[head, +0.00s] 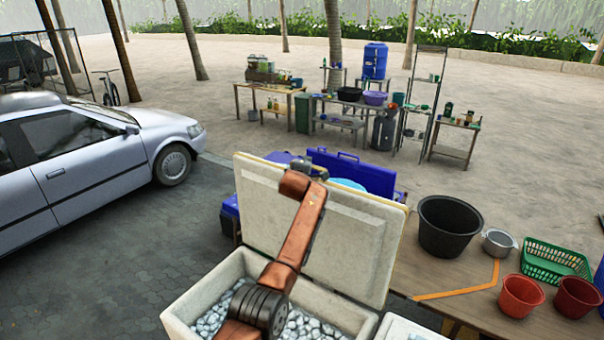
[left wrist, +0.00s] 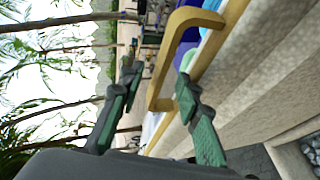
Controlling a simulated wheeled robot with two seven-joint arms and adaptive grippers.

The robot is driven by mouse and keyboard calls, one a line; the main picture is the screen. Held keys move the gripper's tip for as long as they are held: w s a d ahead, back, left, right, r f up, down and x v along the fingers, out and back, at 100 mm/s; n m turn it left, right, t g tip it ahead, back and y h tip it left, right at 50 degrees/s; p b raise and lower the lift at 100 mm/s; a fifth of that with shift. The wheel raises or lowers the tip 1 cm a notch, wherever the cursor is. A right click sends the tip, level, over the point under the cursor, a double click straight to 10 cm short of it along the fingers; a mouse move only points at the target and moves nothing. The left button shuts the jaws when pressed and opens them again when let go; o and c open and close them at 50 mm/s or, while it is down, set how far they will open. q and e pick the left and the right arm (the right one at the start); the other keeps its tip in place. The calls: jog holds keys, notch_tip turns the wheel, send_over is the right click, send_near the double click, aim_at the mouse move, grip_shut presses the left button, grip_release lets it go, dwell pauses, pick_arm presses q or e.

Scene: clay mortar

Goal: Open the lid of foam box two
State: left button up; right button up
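A white foam box (head: 335,312) at the bottom centre of the head view holds grey-white lumps like ice. Its lid (head: 355,230) stands raised at the back, close to upright. My left arm reaches across the box to the lid's top edge. My left gripper (head: 308,168) is there, small and partly hidden by the arm. In the left wrist view, my left gripper (left wrist: 158,88) has its fingers apart, one on each side of the lid's tan handle (left wrist: 163,60). The lid (left wrist: 265,75) fills the right of that view. My right gripper is in neither view.
Another white box (head: 402,330) is cut off at the bottom edge. Right of the lid, a table (head: 450,275) carries a black tub (head: 449,226), a pot (head: 498,243), a green basket (head: 553,262) and red buckets (head: 520,295). Blue coolers (head: 350,170) stand behind the lid. A car (head: 90,160) is left.

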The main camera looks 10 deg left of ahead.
pick_arm(q)
jog(key=v, duration=1.1)
